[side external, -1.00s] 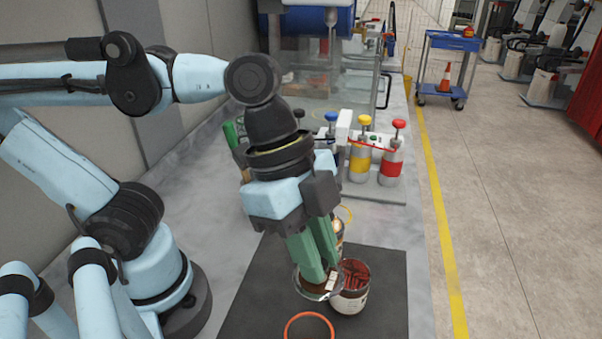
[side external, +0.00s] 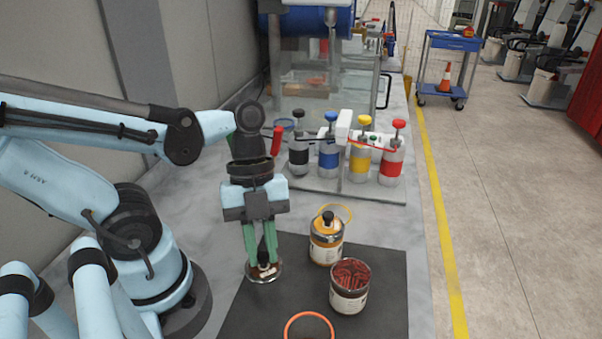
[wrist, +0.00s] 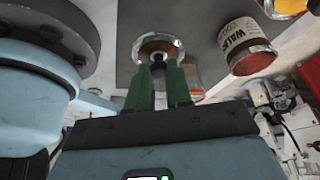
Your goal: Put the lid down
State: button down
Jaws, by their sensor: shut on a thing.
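The lid (side external: 264,277) is a round, shiny disc with a dark knob. My gripper (side external: 262,262) points down, its green fingers shut on the knob. The lid is level, over the left edge of the dark mat; I cannot tell whether it touches the surface. In the wrist view the lid (wrist: 152,44) shows just beyond the fingertips (wrist: 158,68). An open jar (side external: 348,300) with dark red contents stands on the mat to the right, apart from the lid.
A jar with amber contents and a black knob on top (side external: 327,248) stands behind the open jar. An orange ring (side external: 309,316) lies at the mat's front. Several pump bottles (side external: 329,152) stand behind. The dark mat (side external: 268,312) is bare left of the ring.

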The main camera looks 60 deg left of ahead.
jog(key=shift+f, duration=3.7)
jog(key=c, duration=1)
grip_release()
jog(key=shift+f, duration=0.1)
jog(key=shift+c, duration=0.2)
jog(key=shift+v, duration=6.05)
jog(key=w+n+t+y, duration=0.2)
jog(key=w+n+t, duration=0.2)
jog(key=n, duration=0.6)
jog(key=w+a+r+n+t+y, duration=0.1)
jog(key=w+n+t+y, duration=0.1)
jog(key=w+n+t, duration=0.2)
jog(key=shift+w+n+t, duration=0.3)
jog(key=shift+w+n, duration=1.25)
jog(key=shift+n, duration=2.25)
